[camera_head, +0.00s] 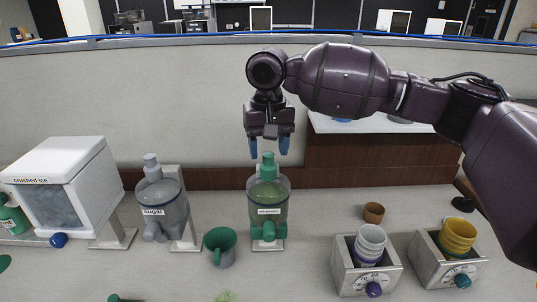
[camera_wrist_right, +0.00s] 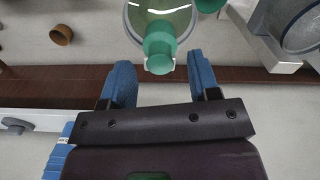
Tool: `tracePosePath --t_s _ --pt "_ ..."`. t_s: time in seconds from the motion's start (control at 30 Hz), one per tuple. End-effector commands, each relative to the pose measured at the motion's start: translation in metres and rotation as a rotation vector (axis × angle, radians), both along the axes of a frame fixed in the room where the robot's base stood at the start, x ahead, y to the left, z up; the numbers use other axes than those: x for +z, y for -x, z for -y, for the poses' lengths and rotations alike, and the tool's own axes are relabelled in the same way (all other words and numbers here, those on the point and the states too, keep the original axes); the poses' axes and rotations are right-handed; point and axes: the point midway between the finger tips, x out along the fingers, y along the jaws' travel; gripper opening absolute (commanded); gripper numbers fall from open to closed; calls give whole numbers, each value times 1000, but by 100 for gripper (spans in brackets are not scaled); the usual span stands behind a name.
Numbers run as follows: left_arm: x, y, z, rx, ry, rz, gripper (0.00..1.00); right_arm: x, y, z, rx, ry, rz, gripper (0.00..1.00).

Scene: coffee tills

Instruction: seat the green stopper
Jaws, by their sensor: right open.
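The green stopper (camera_head: 268,166) is at the top of a clear dispenser (camera_head: 268,203) with green contents, a green tap and a white label too small to read surely. My right gripper (camera_head: 269,152) is open, pointing down just above the stopper, with its blue fingers either side. In the right wrist view the stopper (camera_wrist_right: 160,50) shows near the gap between the blue fingertips (camera_wrist_right: 160,75). The gripper does not hold it. I cannot tell how deep the stopper sits. My left gripper is not in view.
A sugar dispenser (camera_head: 164,205) and a crushed ice bin (camera_head: 64,185) stand to the left. A green mug (camera_head: 221,246) sits near the dispenser's front left. A brown cup (camera_head: 373,212) and two cup-holding boxes (camera_head: 350,275) are to the right. A counter (camera_head: 400,160) stands behind.

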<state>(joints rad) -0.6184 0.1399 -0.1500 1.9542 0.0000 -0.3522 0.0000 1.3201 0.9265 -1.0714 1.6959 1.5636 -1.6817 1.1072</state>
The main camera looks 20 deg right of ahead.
Motion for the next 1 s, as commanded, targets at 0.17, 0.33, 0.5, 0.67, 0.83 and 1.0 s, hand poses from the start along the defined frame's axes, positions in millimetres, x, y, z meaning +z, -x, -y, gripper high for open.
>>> tracePosePath --t_s 0.17,0.33,0.5,0.67,0.83,1.0 --pt "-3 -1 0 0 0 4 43 34 0 0 0 -1 4 56" --pt "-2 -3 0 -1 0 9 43 62 0 0 0 0 3 56" --pt "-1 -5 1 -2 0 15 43 81 0 0 0 0 1 56" --pt "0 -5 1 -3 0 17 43 87 0 0 0 0 0 56" --pt "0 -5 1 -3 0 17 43 88 0 0 0 0 0 56" --pt "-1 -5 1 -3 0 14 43 88 0 0 0 0 0 56"
